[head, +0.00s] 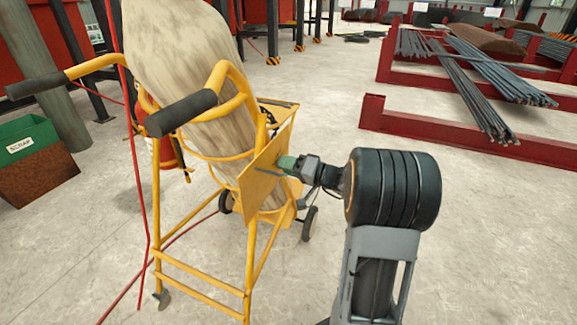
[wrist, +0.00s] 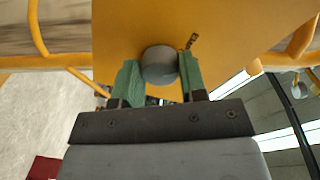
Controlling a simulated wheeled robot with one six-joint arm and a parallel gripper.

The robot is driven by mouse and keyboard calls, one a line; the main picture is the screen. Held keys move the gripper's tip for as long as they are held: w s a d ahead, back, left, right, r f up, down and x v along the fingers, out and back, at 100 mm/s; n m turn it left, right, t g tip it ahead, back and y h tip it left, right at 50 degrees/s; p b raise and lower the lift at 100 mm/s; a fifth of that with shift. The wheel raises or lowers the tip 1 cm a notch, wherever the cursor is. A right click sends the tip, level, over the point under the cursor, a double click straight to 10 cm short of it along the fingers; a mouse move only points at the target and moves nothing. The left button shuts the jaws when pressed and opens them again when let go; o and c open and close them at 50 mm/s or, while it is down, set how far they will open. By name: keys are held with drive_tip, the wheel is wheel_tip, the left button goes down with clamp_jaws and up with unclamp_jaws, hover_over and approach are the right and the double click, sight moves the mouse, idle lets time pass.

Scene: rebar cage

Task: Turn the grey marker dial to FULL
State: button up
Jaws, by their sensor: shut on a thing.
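The grey marker dial (wrist: 160,66) is a round grey knob on a yellow plate (wrist: 235,30) in the wrist view. My gripper (wrist: 160,78) has its green fingers on either side of the dial, shut on it. In the head view my gripper (head: 288,164) reaches from the right to the face of the yellow plate (head: 258,182) on the cart; the dial is hidden there. A small dark mark shows on the plate just above the right finger in the wrist view.
The yellow cart (head: 200,290) carries a tall mottled cylinder (head: 180,50) and has black handles. A green and rust scrap bin (head: 32,160) stands at left. Red racks with steel bars (head: 465,85) stand at back right. Concrete floor between cart and racks is clear.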

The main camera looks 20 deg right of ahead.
drive_tip(key=shift+w+d+r+m+g+y+p, duration=0.1)
drive_tip(key=shift+m+g+y+p, duration=0.15)
drive_tip(key=shift+m+p, duration=2.6)
drive_tip(key=shift+s+r+m+g+y+p, duration=0.15)
drive_tip(key=shift+m+g+p, duration=0.2)
drive_tip(key=shift+m+p, duration=2.55)
drive_tip(key=shift+w+d+r+m+g+y+p, duration=0.2)
drive_tip(key=shift+m+p, duration=1.4)
drive_tip(key=shift+m, duration=2.45)
drive_tip(key=shift+a+f, duration=0.15)
drive_tip(key=shift+f, duration=0.05)
drive_tip(key=o, duration=0.9)
drive_tip(key=p+v, duration=0.1)
drive_tip(key=v, duration=1.3)
drive_tip(key=shift+r+p, duration=0.1)
drive_tip(key=shift+p, duration=0.3)
drive_tip(key=shift+w, duration=0.1)
